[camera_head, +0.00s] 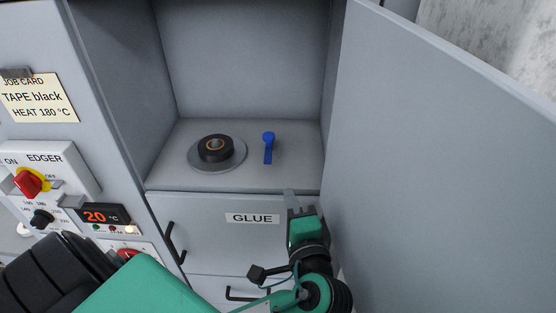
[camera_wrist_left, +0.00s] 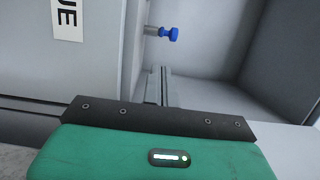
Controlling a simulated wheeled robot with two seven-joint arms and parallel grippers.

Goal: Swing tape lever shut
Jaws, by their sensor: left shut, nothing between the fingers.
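The blue tape lever (camera_head: 268,147) stands on the floor of the open compartment, to the right of the tape reel. Its round knob is at the far end, with the arm pointing toward the front. A black tape roll (camera_head: 215,148) sits on a grey round plate (camera_head: 233,162). My left gripper (camera_head: 290,194) is shut and empty, at the compartment's front edge, below and right of the lever and apart from it. In the left wrist view the blue lever (camera_wrist_left: 168,33) shows beyond the fingertips (camera_wrist_left: 160,72). My right gripper is not in view.
The open door (camera_head: 440,150) stands along the right side, close to my left arm. A GLUE drawer (camera_head: 200,222) is below the compartment. At left are a job card (camera_head: 38,98), the EDGER switch (camera_head: 28,182) and a display reading 20 °C (camera_head: 103,214). The compartment floor is otherwise clear.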

